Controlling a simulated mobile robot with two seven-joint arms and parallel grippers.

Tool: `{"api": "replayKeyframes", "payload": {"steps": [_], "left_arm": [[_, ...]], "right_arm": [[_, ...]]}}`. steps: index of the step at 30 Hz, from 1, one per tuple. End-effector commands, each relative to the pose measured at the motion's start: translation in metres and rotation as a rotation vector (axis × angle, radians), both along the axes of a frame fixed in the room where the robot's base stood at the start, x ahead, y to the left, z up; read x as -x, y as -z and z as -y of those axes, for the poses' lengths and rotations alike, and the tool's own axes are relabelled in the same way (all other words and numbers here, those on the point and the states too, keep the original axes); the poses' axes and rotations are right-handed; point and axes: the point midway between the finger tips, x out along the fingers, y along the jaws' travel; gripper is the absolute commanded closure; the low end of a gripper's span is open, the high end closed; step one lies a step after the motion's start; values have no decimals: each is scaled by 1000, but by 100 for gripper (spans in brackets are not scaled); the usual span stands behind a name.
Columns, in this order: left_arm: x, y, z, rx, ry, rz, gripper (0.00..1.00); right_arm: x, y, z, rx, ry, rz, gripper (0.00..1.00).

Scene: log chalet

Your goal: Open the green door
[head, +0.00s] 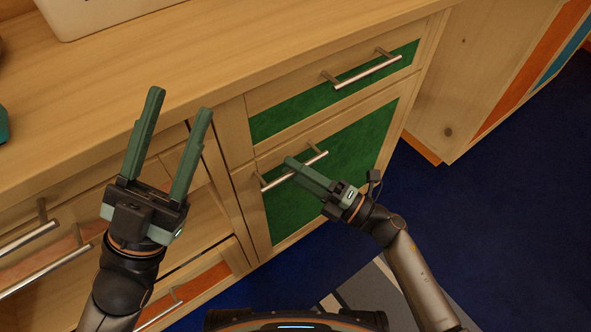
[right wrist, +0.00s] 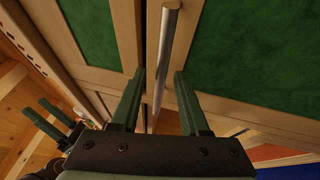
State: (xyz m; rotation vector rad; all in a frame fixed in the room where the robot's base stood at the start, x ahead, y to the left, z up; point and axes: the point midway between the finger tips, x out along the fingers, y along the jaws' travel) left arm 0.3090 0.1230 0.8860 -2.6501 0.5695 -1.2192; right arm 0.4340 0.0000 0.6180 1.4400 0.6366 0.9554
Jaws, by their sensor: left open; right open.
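The green door (head: 355,148) is the lower front of the cabinet, a green panel in a light wood frame; it looks shut. Its horizontal metal bar handle (head: 312,158) runs along the top edge. My right gripper (head: 291,168) is open at this handle. In the right wrist view the handle (right wrist: 168,45) passes between its two fingers (right wrist: 158,88); I cannot tell whether either touches it. The door panel (right wrist: 250,50) shows on the right there. My left gripper (head: 180,102) is open and empty, raised in front of the counter, left of the door.
A green drawer (head: 340,93) with its own bar handle (head: 367,70) sits directly above the door. The wooden counter (head: 240,50) runs above. Drawers with bar handles (head: 45,270) are at the left. Blue floor (head: 500,190) is open at the right.

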Motion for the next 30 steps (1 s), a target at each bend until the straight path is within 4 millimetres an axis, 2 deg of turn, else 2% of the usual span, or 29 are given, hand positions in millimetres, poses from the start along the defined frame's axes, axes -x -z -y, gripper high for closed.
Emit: {"api": "replayKeyframes", "payload": {"steps": [9,21,30], "left_arm": [[0,0,0,1,1,-1,50],[0,0,0,1,1,-1,50],[0,0,0,-1,2,0,50]], "right_arm": [[-1,0,-2,1,0,-1,55],[-1,0,-2,1,0,-1,100],[-1,0,-2,1,0,-1,100]]}}
